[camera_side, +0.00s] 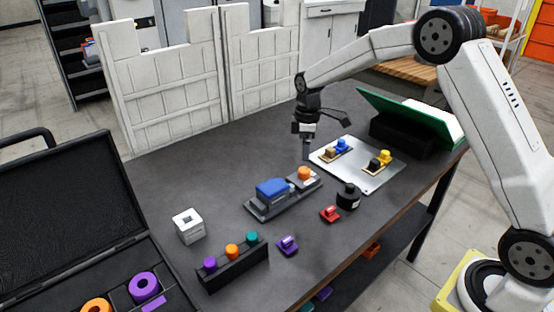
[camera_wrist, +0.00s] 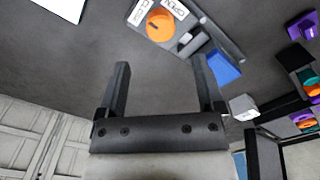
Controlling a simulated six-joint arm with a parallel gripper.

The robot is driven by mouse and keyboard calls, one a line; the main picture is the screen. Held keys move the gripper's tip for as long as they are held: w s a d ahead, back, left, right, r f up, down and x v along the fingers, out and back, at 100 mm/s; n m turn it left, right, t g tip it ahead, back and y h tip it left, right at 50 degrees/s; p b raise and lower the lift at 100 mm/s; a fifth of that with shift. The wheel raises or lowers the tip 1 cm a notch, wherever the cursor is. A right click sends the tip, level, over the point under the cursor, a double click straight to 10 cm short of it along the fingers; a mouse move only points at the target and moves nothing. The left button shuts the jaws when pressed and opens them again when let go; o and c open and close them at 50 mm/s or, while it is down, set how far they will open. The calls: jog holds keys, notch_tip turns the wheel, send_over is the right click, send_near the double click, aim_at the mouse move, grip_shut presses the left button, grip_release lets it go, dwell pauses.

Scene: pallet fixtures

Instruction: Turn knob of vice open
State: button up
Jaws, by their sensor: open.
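The vice (camera_side: 256,208) is a grey fixture at the middle of the dark table, holding a blue block (camera_side: 272,188). Its orange knob (camera_side: 304,173) is at the vice's far right end. In the wrist view the orange knob (camera_wrist: 160,24) carries a dark slot or bar, with OPEN and CLOSE labels beside it. The blue block (camera_wrist: 223,68) shows there too. My gripper (camera_side: 306,152) points down above the table, close to the knob's far side in the side view.
A metal plate (camera_side: 345,172) with blue and yellow pieces lies to the right. A black cylinder (camera_side: 348,196), a red piece (camera_side: 330,213) and a purple piece (camera_side: 287,245) stand in front. A knob rack (camera_side: 235,267), white cube (camera_side: 188,226) and open black case (camera_side: 60,210) are left.

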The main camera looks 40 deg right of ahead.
aim_at(304, 169)
jog(key=shift+f, duration=3.75)
grip_shut()
